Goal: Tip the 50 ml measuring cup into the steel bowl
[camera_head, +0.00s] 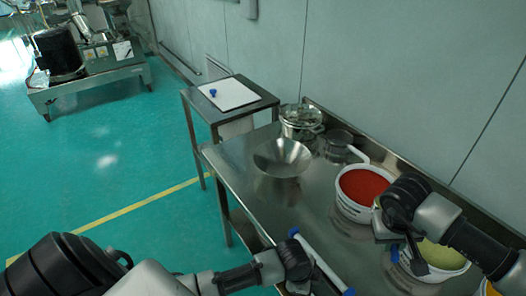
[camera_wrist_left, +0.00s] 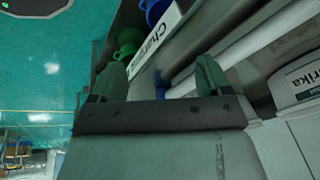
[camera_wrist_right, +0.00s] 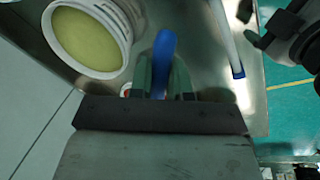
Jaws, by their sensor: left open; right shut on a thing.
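The steel bowl (camera_head: 281,158), wide and flared, stands on the steel table, away from both grippers. My right gripper (camera_head: 416,258) is beside the tub of yellow-green powder at the right. In the right wrist view its fingers are shut on a blue handle (camera_wrist_right: 164,48), which looks like the measuring cup's. The cup's body and contents cannot be made out, nor its size. My left gripper is low over the table's front edge in the head view; in the left wrist view its fingers (camera_wrist_left: 158,82) are apart with nothing between them.
A tub of red powder (camera_head: 364,187) stands between the bowl and the yellow-green tub (camera_head: 440,256). A white bar with blue ends (camera_head: 320,264) lies near the front edge. A lidded steel pot (camera_head: 300,122) is at the back. A white sign (camera_wrist_left: 153,43) is near my left gripper.

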